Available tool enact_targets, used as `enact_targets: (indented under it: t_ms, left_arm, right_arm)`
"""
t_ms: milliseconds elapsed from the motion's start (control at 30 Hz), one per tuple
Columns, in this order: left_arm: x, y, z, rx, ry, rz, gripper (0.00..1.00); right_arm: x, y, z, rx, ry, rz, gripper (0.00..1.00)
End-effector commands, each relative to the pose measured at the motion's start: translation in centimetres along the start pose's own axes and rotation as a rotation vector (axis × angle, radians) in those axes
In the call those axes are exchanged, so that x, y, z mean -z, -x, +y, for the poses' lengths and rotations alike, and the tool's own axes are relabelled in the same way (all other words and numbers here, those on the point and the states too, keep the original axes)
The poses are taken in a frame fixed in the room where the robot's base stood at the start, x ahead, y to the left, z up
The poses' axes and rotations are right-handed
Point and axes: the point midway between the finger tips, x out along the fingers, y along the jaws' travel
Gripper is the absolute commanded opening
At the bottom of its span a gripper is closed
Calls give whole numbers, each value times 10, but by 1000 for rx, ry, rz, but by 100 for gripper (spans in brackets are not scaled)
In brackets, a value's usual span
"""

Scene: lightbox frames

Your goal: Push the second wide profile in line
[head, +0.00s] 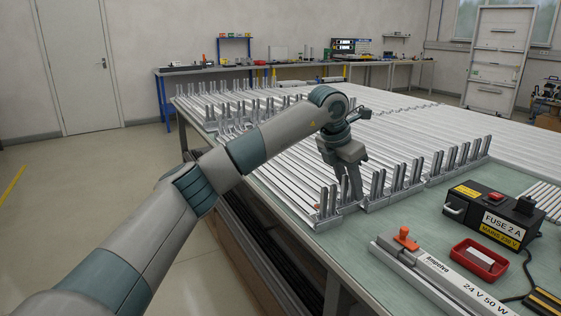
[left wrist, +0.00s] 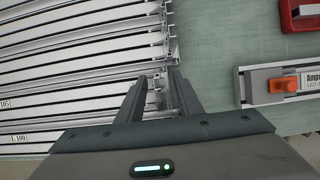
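Long silver aluminium profiles (head: 300,160) lie side by side on a green-topped table, with upright prongs along their near ends. Their ends also show in the left wrist view (left wrist: 100,68), forming an edge beside the green surface. Which one is the second wide profile I cannot tell. My left gripper (head: 354,198) points down at the near ends of the profiles. In the left wrist view its two fingers (left wrist: 158,78) stand apart, with profile ends visible between and beyond them. Whether a finger touches a profile is unclear. My right gripper is not in view.
On the table's right are an LED lamp bar with an orange knob (head: 405,239), a red tray (head: 479,261) and a black fuse box (head: 492,215). Green tabletop (head: 375,222) is bare between them and the profile ends. Workbenches stand along the back wall.

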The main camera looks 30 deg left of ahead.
Motion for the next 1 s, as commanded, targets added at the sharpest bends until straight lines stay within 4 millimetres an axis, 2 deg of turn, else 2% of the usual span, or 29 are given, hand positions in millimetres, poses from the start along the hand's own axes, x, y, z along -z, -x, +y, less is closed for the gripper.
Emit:
enact_targets:
  t_ms: [67,200,1000]
  left_arm:
    - [0,0,0,0,0,0,30]
    - [0,0,0,0,0,0,0]
    - [0,0,-7,1,-1,0,0]
  right_arm:
    - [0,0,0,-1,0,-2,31]
    - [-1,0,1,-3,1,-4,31]
    - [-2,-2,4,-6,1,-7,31]
